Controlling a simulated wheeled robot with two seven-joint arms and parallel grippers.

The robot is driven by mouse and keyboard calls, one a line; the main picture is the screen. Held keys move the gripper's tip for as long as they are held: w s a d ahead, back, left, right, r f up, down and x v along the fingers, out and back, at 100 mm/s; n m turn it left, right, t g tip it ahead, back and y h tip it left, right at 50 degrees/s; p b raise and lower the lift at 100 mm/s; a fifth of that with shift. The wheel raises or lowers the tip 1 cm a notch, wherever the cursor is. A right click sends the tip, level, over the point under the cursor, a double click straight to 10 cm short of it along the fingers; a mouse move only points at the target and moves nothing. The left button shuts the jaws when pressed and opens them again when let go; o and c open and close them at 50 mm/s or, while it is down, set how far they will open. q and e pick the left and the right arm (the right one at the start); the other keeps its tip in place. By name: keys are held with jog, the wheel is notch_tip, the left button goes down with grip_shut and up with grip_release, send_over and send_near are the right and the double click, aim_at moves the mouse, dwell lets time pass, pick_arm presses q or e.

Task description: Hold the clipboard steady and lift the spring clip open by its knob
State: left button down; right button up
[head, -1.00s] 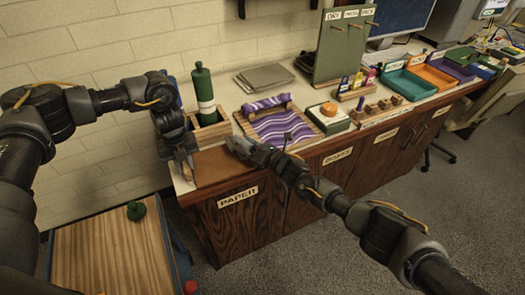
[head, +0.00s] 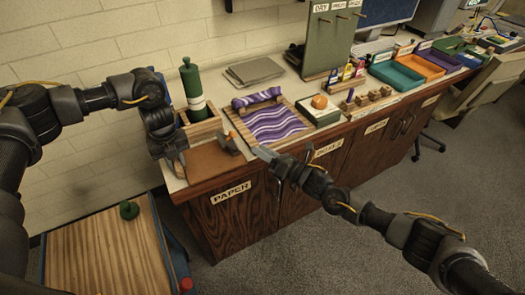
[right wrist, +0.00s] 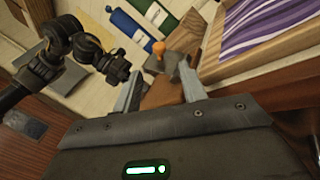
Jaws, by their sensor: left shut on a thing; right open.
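The brown clipboard (head: 205,160) lies flat at the near left end of the counter. Its grey spring clip with an orange knob (head: 231,146) is at the board's right end; the knob also shows in the right wrist view (right wrist: 158,47). My left gripper (head: 178,164) is shut on the clipboard's left edge; its fingers partly hide that edge. My right gripper (head: 257,150) is open and empty, just right of the clip. In the right wrist view, the clip and knob appear beyond and between its spread fingertips (right wrist: 160,68).
A wooden-topped cart (head: 105,255) stands at lower left.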

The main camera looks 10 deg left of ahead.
aim_at(235, 135)
jog(key=shift+s+a+r+n+t+h, duration=0.1)
jog(key=shift+s+a+r+n+h, duration=0.45)
jog(key=shift+n, duration=4.55)
jog(key=shift+s+d+r+n+t+h, duration=0.1)
jog(key=shift+r+n+h, duration=0.95)
jog(key=shift+n, duration=4.05)
jog(key=shift+s+a+r+n+t+h, duration=0.1)
jog(key=shift+s+a+r+n+h, duration=0.45)
jog(key=shift+n, duration=4.55)
jog(key=shift+w+d+h, duration=0.15)
jog(key=shift+w+h, duration=0.15)
jog(key=shift+h, duration=0.15)
jog(key=x, duration=1.1)
jog(key=shift+w+a+f, duration=0.1)
jog(key=shift+w+a, duration=0.15)
jog(key=shift+a, duration=0.1)
